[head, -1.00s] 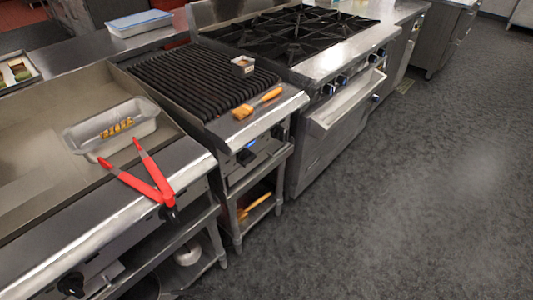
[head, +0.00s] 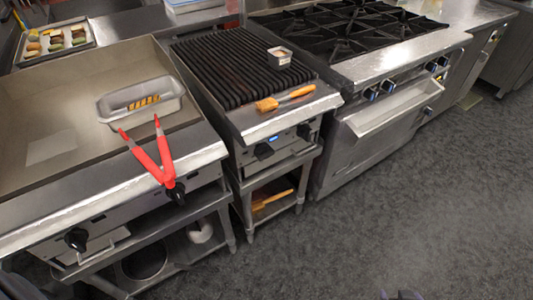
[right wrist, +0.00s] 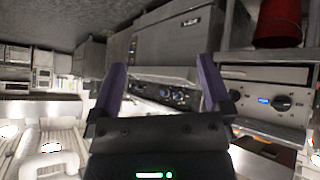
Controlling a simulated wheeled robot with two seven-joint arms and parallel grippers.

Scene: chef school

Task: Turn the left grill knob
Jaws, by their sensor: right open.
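The grill (head: 235,70) with black ridged grates stands mid-left in the head view. Its left knob (head: 264,151) is black, on the front panel below a small blue display; the right knob (head: 304,131) sits further right. The left knob also shows in the right wrist view (right wrist: 283,102), beside the blue display, in an upside-down picture. My right gripper (head: 400,295) barely shows at the bottom edge of the head view, over the floor and well away from the knob. In the right wrist view its purple fingers (right wrist: 162,90) are apart, with nothing between them. My left gripper is not in view.
A griddle (head: 80,85) with a metal pan (head: 140,98) and red tongs (head: 160,160) is left of the grill. A brush (head: 285,98) and small container (head: 279,57) lie on the grill. A burner range (head: 350,70) stands right. The floor in front is clear.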

